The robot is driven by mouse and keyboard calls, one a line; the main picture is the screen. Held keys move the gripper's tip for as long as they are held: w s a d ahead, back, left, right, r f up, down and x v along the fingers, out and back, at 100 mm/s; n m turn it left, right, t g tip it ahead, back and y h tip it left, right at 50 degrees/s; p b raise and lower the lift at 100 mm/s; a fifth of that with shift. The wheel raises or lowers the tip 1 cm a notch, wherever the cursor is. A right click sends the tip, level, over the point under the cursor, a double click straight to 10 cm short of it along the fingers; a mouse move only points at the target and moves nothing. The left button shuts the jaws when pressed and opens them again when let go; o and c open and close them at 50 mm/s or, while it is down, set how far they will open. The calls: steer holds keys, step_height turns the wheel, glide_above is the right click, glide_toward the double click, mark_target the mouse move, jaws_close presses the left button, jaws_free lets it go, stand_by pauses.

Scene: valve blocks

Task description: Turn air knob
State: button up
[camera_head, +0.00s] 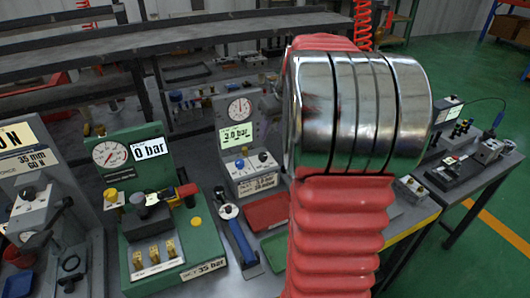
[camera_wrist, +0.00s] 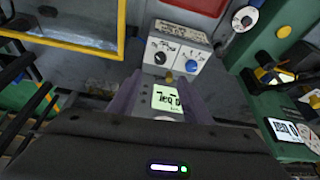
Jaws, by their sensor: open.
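A grey valve block (camera_head: 240,178) stands mid-bench in the head view, with a round gauge (camera_head: 239,109) and a lit display (camera_head: 236,135) reading about 2.0 bar. Its base carries a blue knob (camera_head: 239,163) and a black knob (camera_head: 263,156). In the wrist view the same block shows upside down, with the black knob (camera_wrist: 160,57), the blue knob (camera_wrist: 193,67) and the display (camera_wrist: 167,99). Which knob is the air knob I cannot tell. My gripper (camera_wrist: 159,76) is open, its fingers either side of the display, short of the knobs. It is not visible in the head view.
A green valve block (camera_head: 128,165) with its own gauge and display stands to the left. A blue-handled tool (camera_head: 238,238) and a red tray (camera_head: 267,211) lie in front of the grey block. My arm covers the head view's right centre.

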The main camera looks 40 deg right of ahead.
mark_target(264, 155)
steer(key=x, duration=1.3)
steer(key=shift+f, duration=0.45)
steer(key=shift+c, duration=0.7)
steer(key=c, duration=0.9)
steer(key=shift+d, duration=0.2)
steer(key=shift+a, duration=0.1)
steer(key=shift+c, duration=0.2)
